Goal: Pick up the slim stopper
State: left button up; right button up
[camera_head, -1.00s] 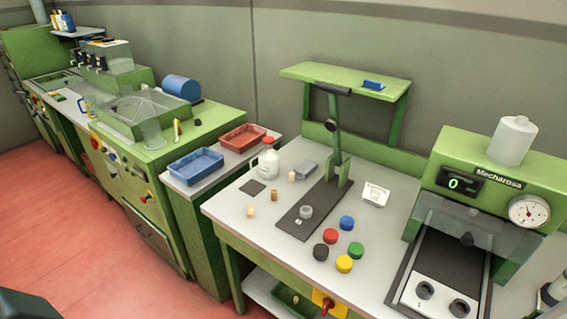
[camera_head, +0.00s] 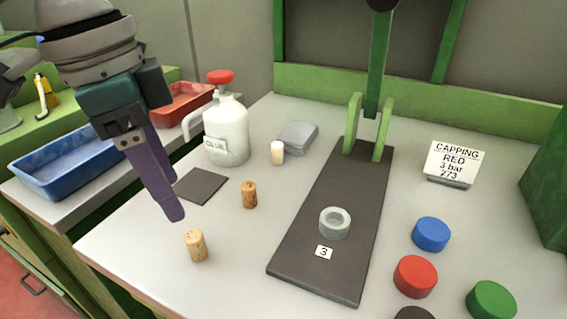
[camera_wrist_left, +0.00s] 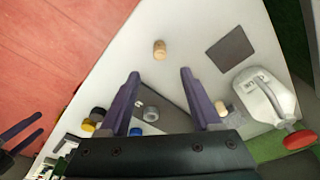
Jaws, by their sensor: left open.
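Three upright cork stoppers stand on the grey table: a light speckled one (camera_head: 196,246) nearest the front, a darker brown one (camera_head: 249,195) behind it, and a pale cream one (camera_head: 277,152) farther back. The brown one looks narrower than the front one, but I cannot be sure which is the slim one. My left gripper (camera_head: 174,214) is open and empty, above and just behind the front stopper. In the left wrist view the front stopper (camera_wrist_left: 160,49) shows beyond the open fingers (camera_wrist_left: 160,72); the brown one seems hidden behind a finger. My right gripper (camera_wrist_left: 22,134) shows its fingers apart.
A dark square mat (camera_head: 201,186) and a white glue jug (camera_head: 227,133) stand behind the left gripper. A dark press plate (camera_head: 315,270) with a grey ring (camera_head: 335,222) lies to the right. Coloured caps, including a red one (camera_head: 415,276), stand farther right.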

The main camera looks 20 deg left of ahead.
aim_at(192, 235)
pick_arm(q)
jog(key=f, duration=0.4)
jog(key=shift+w+d+f+b, duration=0.1)
jog(key=shift+d+f+b, duration=0.2)
jog(key=shift+d+b, duration=0.05)
jog(key=f, duration=0.3)
jog(key=f+b, duration=0.1)
jog(key=f, duration=0.1)
jog(key=shift+w+f, duration=0.25)
grip_shut()
